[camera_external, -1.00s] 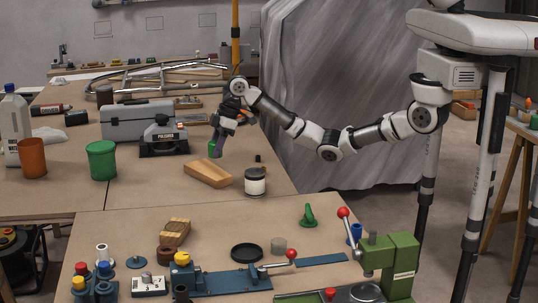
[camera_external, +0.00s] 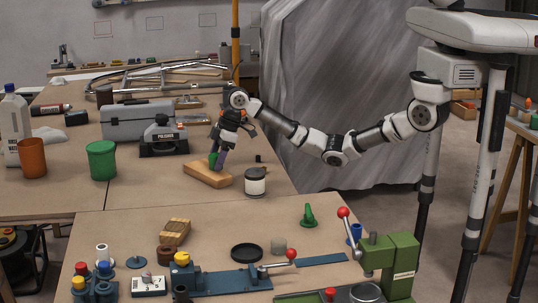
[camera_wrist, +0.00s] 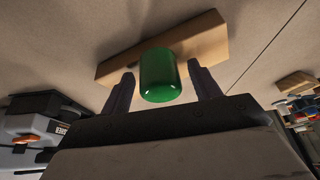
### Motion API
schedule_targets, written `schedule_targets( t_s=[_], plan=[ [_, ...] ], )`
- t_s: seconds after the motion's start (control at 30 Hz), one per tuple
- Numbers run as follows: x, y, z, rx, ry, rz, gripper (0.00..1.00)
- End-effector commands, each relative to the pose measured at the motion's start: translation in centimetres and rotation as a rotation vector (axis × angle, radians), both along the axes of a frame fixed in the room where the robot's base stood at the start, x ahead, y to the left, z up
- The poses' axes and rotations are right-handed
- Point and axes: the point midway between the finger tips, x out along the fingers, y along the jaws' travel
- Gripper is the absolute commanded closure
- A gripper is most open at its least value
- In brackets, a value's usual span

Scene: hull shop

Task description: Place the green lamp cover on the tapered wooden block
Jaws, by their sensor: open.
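The green lamp cover (camera_wrist: 160,76) is a small glossy green cylinder with a rounded edge. In the external view the lamp cover (camera_external: 213,160) is at the tapered wooden block (camera_external: 207,176), partly hidden by a finger. In the wrist view the wooden block (camera_wrist: 205,45) lies right behind the cover, which appears to rest on it. My gripper (camera_wrist: 162,82) is open, with one finger on each side of the cover and a gap visible at each. In the external view my gripper (camera_external: 218,159) points down over the block.
A dark-lidded jar (camera_external: 255,182) stands just right of the block. A green cup (camera_external: 102,160) and the polisher (camera_external: 163,138) stand to the left. A grey toolbox (camera_external: 138,120) is behind. The table in front of the block is clear.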

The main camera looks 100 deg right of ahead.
Motion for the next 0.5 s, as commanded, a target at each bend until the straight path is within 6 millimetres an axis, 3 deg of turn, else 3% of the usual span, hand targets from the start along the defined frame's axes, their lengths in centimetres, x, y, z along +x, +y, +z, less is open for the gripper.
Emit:
schedule_targets(
  t_s=[0.27,0.5],
  plan=[
    [-0.3,-0.1,1.2,-0.001,-0.001,0.000,0.38],
    [-2.2,-0.4,5.8,-0.002,-0.004,0.001,0.38]
  ],
)
